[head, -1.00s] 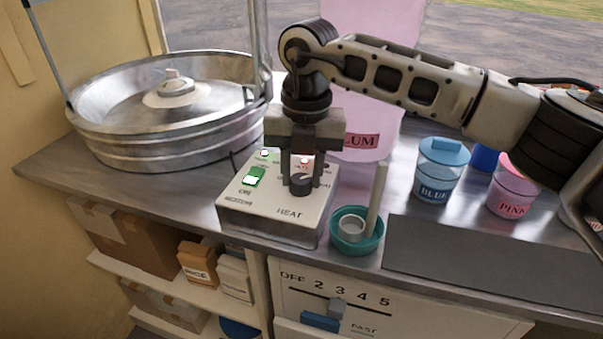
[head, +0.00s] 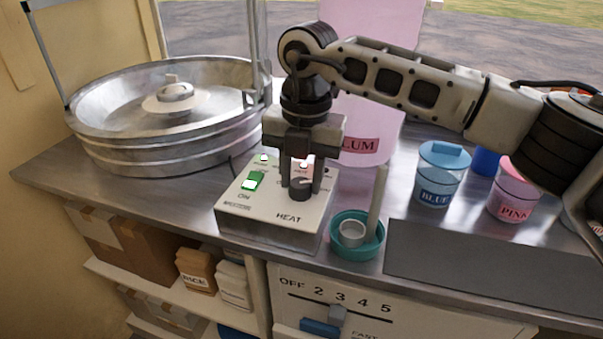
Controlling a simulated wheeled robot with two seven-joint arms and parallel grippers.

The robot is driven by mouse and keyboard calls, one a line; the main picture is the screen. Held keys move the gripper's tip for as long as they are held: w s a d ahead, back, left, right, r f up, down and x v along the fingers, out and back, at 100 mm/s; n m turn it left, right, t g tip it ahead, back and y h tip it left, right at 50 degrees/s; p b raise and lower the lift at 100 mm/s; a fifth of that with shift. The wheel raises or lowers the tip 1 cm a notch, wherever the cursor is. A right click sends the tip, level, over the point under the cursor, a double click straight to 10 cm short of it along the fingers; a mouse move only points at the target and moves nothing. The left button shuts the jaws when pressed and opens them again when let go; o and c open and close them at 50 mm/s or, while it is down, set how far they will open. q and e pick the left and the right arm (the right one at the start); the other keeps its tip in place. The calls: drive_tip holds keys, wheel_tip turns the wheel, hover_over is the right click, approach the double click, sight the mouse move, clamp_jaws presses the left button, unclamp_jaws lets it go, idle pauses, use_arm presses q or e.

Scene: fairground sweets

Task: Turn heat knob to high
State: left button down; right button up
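The heat knob (head: 301,190) is a dark round knob on the grey sloping control box (head: 250,211), above the word HEAT. My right gripper (head: 301,187) points down over the box. Its two dark fingers stand one on each side of the knob, close against it with no clear gap. The knob's pointer and most of its scale are hidden or too small to read. A green-lit switch (head: 253,181) marked ON is left of the knob. Two small lamps glow at the back of the panel. My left gripper is not in view.
A metal spinner bowl (head: 100,135) stands to the left. A teal dish (head: 372,246) with a metal cup and upright stick is close to the box's right side. Blue (head: 437,178) and pink (head: 512,195) jars stand further right. A numbered slider (head: 337,314) is below the counter.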

sight(307, 183)
drive_tip(key=o, duration=0.3)
wheel_tip(307, 183, up, 16)
drive_tip(key=shift+d+p, duration=0.4)
drive_tip(key=shift+s, duration=0.1)
